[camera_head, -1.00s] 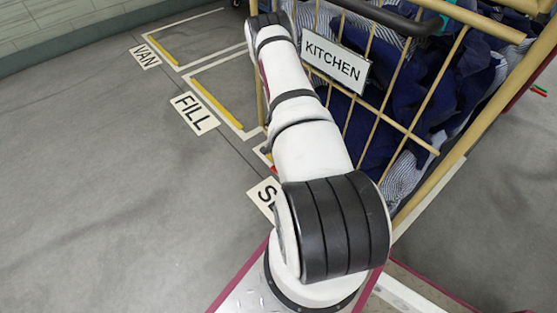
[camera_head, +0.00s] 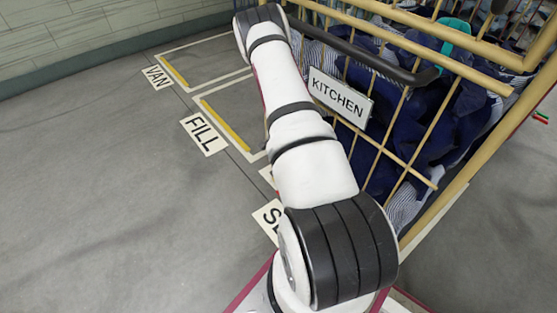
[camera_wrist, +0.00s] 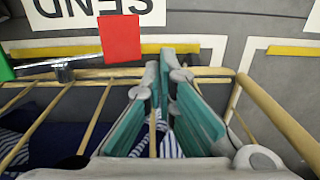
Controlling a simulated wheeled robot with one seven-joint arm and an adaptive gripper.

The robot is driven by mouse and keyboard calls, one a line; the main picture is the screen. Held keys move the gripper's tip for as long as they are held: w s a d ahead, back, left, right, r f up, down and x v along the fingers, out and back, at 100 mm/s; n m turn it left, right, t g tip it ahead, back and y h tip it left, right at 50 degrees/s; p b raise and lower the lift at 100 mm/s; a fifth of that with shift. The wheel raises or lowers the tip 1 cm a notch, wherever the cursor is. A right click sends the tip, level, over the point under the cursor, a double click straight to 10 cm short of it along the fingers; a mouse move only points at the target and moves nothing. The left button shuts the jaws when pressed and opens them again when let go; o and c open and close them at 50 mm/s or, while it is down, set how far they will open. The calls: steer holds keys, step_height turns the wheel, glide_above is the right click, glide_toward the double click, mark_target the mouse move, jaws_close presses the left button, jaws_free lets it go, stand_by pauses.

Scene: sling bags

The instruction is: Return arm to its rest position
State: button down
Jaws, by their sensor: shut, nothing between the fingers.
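My arm (camera_head: 310,165) stretches from the bottom of the head view up to the upper left, beside the cage. Its far end stops near the cage's upper left corner, and my gripper is out of sight there. In the wrist view my gripper (camera_wrist: 165,70) shows teal-lined fingers that come together at the tips, shut and empty. It is over the cage's rails, with striped and navy cloth seen below and between the fingers.
The tan-barred cage (camera_head: 425,182) bears a KITCHEN sign (camera_head: 340,97) and holds navy and striped cloth (camera_head: 425,120). A red card (camera_wrist: 120,38) and SEND sign (camera_wrist: 95,8) show in the wrist view. The grey floor (camera_head: 100,200) at left is clear.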

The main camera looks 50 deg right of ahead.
stand_by(0.4)
steer(key=w+a+r+n+y, duration=0.1)
steer(key=w+a+r+n, duration=0.1)
steer(key=a+r, duration=0.6)
steer(key=w+a+r+n+t, duration=0.1)
steer(key=w+a+r+n, duration=0.15)
steer(key=r, duration=0.95)
steer(key=w+a+r+n+y, duration=0.1)
steer(key=w+a+r+n, duration=0.1)
steer(key=a+r, duration=0.6)
steer(key=s+a+r+n, duration=0.4)
steer(key=s+a+r, duration=0.4)
steer(key=r, duration=0.2)
steer(key=s+a+r+n, duration=0.5)
steer(key=s+a+r, duration=0.4)
steer(key=r, duration=0.2)
steer(key=s+a+n+g+h, duration=0.15)
steer(key=s+n, duration=0.35)
steer(key=s, duration=1.3)
step_height(320, 180, up, 32)
steer(key=t+p, duration=0.4)
steer(key=p, duration=2.5)
steer(key=shift+s+f, duration=0.2)
